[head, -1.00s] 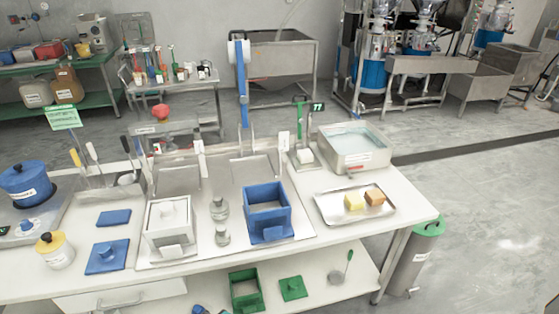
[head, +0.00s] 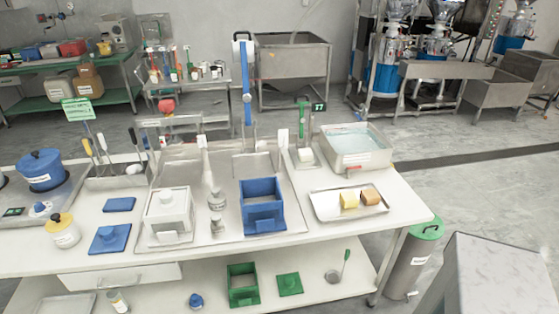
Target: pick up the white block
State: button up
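A small white block (head: 306,156) sits at the foot of a green upright stand (head: 302,122) near the back of the white table (head: 400,212). It is small in the picture, so its exact shape is hard to tell. A larger white box with a knobbed lid (head: 168,215) stands on the metal tray at the table's front, left of the blue open box (head: 262,206). I cannot tell for certain which of these is the white block. My gripper is not in view.
Green items (head: 243,284) lie on the lower shelf. A green-lidded bin (head: 411,262) and a grey flat-topped shape (head: 500,280) stand at lower right.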

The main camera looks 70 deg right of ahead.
aim_at(305, 155)
jog(key=z, duration=0.6)
jog(key=k, duration=0.15)
jog(key=u, duration=1.7)
jog(key=k, duration=0.9)
jog(key=z, duration=0.6)
jog(key=k, duration=0.5)
jog(key=z, duration=0.5)
jog(key=i, duration=1.65)
jog(key=u, duration=0.3)
